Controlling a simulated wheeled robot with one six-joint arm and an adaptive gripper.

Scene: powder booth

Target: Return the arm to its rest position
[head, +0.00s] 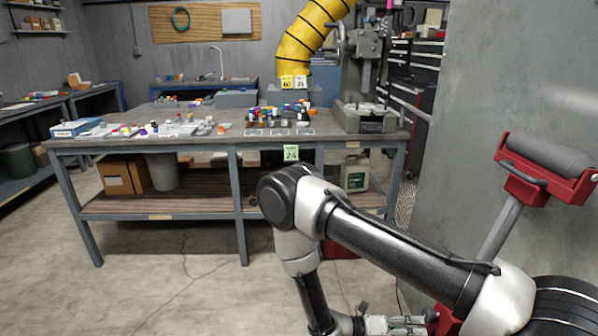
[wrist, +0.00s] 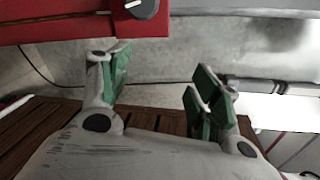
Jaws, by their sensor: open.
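My gripper (wrist: 158,82) shows in the wrist view with its two green-padded fingers spread apart and nothing between them. In the head view my arm is folded, its elbow high at the middle and its forearm hanging down. Part of my gripper (head: 400,324) shows low at the bottom edge of the head view, beside the arm's base and well in front of the workbench. Its fingertips are hard to make out there.
A workbench (head: 180,145) with several small coloured items stands ahead. A drill press (head: 362,75) is at its right end. A red stand with a grey roller (head: 548,165) stands close on the right, near a grey wall (head: 480,90). The concrete floor (head: 180,285) at left is clear.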

